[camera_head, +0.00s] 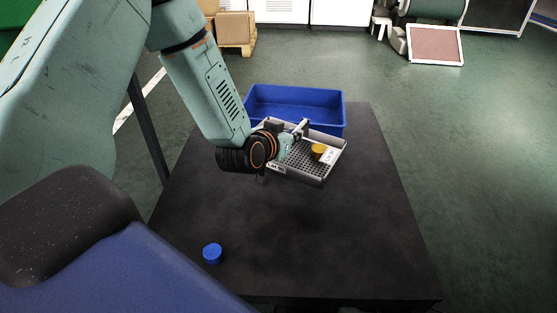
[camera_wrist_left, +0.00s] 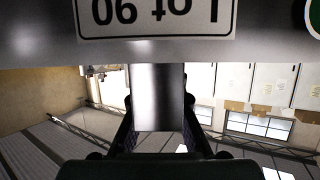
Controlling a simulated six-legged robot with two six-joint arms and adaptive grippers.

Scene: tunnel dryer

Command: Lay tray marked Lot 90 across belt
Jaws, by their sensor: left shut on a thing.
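The tray (camera_head: 292,170) is a light metal tray with a perforated floor, seen in the head view near the far end of a dark tabletop. In the left wrist view its wall (camera_wrist_left: 270,45) fills the top, with a label (camera_wrist_left: 157,15) reading "Lot 90" upside down. A yellow-orange round piece (camera_head: 318,150) and a white tag (camera_head: 328,156) are in the tray. My right gripper is out of view. I cannot make out a belt.
A blue bin (camera_head: 335,103) stands just behind the tray on the dark tabletop (camera_head: 350,235). A blue round cap (camera_head: 212,253) lies at the near left. The middle and right of the tabletop are clear.

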